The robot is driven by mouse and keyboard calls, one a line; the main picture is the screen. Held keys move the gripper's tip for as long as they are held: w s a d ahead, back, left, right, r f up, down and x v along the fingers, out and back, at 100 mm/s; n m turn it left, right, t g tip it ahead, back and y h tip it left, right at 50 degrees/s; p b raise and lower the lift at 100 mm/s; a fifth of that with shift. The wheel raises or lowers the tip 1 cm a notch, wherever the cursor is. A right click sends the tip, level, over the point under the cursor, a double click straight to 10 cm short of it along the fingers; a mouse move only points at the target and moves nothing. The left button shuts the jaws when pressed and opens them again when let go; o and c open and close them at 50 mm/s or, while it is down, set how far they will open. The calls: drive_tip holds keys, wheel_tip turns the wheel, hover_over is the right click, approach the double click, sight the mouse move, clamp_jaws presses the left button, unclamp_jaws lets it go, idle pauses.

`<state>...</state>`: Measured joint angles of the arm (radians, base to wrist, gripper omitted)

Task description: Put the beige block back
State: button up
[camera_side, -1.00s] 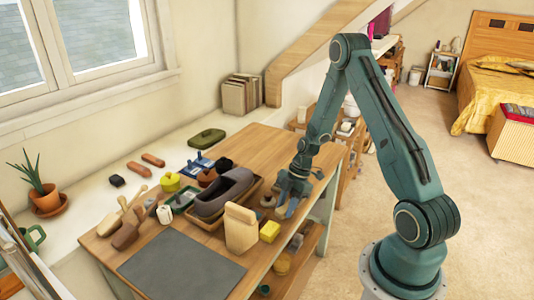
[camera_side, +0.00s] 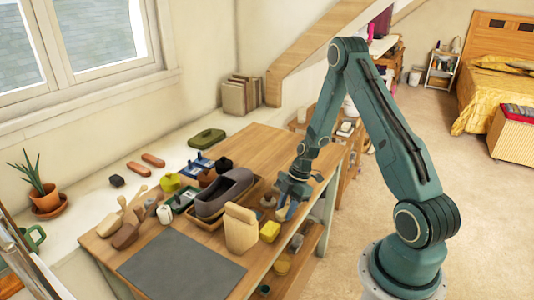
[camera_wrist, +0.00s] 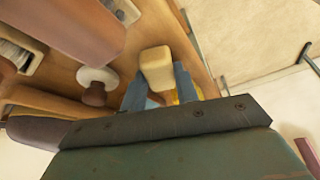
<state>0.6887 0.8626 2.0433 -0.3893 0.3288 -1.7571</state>
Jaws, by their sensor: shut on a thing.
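The beige block (camera_wrist: 157,68) shows in the wrist view between the blue fingers of my gripper (camera_wrist: 160,88), which is shut on it. The block sticks out past the fingertips and its lower part is hidden. In the side view my gripper (camera_side: 288,205) is at the right edge of the wooden table, and I cannot make out the held block there. A tall beige upright piece (camera_side: 240,230) stands on the table, to the left of the gripper. A yellow block (camera_side: 270,231) is beside it; some yellow shows behind a finger in the wrist view.
A grey shoe (camera_side: 224,191) sits in a wooden tray left of my gripper. A round knobbed piece (camera_wrist: 95,85) is close to the fingers. Brushes (camera_side: 127,230) and small items crowd the table's left. A dark grey mat (camera_side: 182,266) at the front is bare; the back is clear.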

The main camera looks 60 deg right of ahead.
drive_tip(key=o, duration=1.2)
drive_tip(key=v, duration=1.3)
drive_tip(key=shift+s+d+r, duration=0.1)
drive_tip(key=shift+d+r, duration=0.1)
drive_tip(key=shift+r, duration=0.15)
